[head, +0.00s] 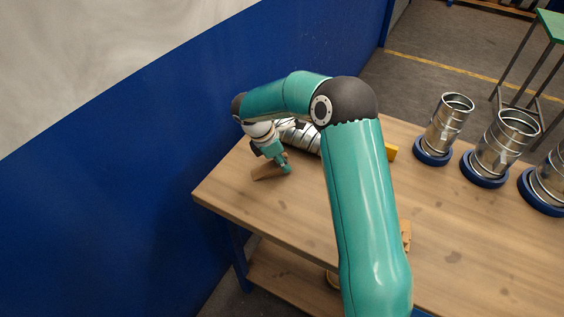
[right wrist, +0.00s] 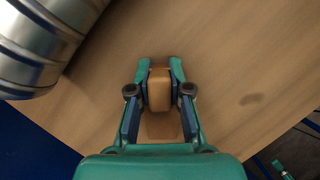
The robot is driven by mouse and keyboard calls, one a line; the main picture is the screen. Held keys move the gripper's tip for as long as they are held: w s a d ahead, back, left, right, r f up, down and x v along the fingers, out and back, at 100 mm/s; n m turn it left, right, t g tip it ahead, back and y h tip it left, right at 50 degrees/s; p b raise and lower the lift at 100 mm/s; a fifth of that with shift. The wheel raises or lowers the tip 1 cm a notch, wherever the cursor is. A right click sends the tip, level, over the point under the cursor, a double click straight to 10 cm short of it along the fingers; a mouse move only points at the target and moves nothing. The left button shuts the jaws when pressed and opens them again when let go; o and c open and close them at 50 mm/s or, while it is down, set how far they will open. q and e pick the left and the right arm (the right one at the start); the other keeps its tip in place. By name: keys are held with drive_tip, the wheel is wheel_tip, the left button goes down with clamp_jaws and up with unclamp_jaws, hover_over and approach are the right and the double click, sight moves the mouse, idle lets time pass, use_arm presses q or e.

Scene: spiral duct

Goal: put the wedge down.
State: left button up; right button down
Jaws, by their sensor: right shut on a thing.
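The wedge (right wrist: 160,91) is a light brown wooden block. In the right wrist view it sits between the two fingers of my right gripper (right wrist: 160,72), which is shut on it. In the head view my right gripper (head: 285,167) is low over the left end of the wooden table (head: 231,190), with the wedge (head: 267,173) showing beside its fingertips. I cannot tell whether the wedge touches the table top. My left gripper is not in view.
A ribbed metal duct (head: 303,138) lies behind my right gripper, partly hidden by my arm; it also shows in the right wrist view (right wrist: 40,40). Several metal duct pieces stand in blue rings (head: 432,152) at the right. A blue wall (head: 130,150) borders the table's left.

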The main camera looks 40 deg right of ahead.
drive_tip(key=shift+f, duration=0.15)
drive_tip(key=c, duration=1)
unclamp_jaws()
